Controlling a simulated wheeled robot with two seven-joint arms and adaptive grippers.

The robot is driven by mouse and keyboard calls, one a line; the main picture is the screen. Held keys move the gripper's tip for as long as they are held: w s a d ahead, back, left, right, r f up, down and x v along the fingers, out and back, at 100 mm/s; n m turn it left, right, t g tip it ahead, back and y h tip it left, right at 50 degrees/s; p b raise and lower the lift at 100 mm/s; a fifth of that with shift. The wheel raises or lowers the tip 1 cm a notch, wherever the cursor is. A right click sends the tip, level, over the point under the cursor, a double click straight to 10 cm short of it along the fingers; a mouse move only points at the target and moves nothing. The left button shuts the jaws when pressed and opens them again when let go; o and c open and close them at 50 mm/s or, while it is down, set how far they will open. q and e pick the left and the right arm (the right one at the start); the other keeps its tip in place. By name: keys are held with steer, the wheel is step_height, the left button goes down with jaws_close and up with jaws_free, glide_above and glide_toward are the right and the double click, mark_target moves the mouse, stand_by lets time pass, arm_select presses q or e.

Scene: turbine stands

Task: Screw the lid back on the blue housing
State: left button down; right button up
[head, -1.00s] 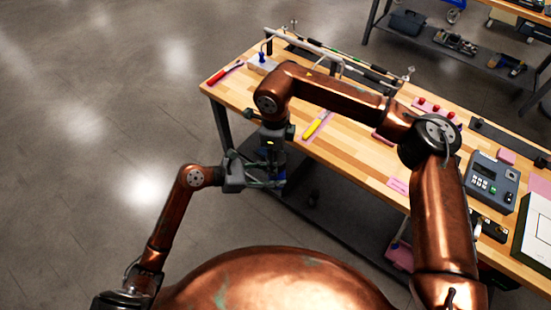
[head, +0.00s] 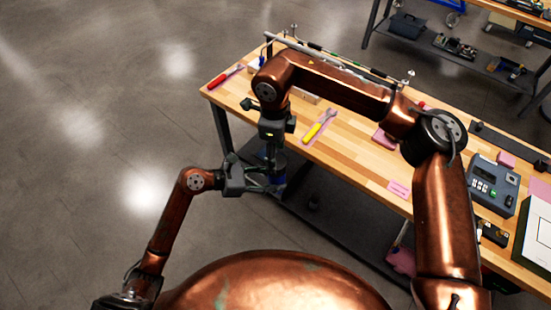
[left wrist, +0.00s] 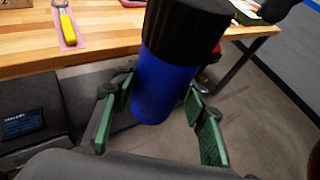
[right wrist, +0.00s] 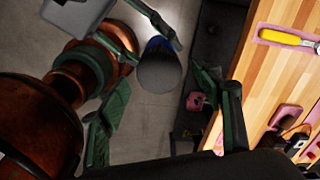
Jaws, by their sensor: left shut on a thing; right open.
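The blue housing (left wrist: 165,85) is a blue cylinder, upright or slightly tilted in the left wrist view. The black lid (left wrist: 185,30) sits on its top; whether it is threaded tight I cannot tell. My left gripper (left wrist: 160,118) is shut on the housing, one finger on each side, holding it in the air off the table's front edge. In the right wrist view the lid's round top (right wrist: 160,72) faces the camera, with a blue sliver of housing beside it. My right gripper (right wrist: 160,88) is open above the lid, its fingers apart on either side of it.
The wooden workbench (head: 350,160) stands right of the grippers. A yellow-handled wrench (head: 318,128), red-handled pliers (head: 225,75) and a grey meter box (head: 488,185) lie on it. A dark lower shelf (head: 325,215) is beneath. Open floor lies to the left.

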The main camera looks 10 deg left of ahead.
mark_target(277, 161)
steer(key=shift+c, duration=0.4)
steer(key=shift+r, duration=1.75)
steer(key=shift+f, duration=0.15)
steer(key=shift+d+f, duration=0.1)
steer(key=shift+f, duration=3.8)
steer(key=shift+c, duration=0.2)
steer(key=shift+w, duration=0.1)
steer(key=c, duration=1.2)
steer(key=o, duration=1.4)
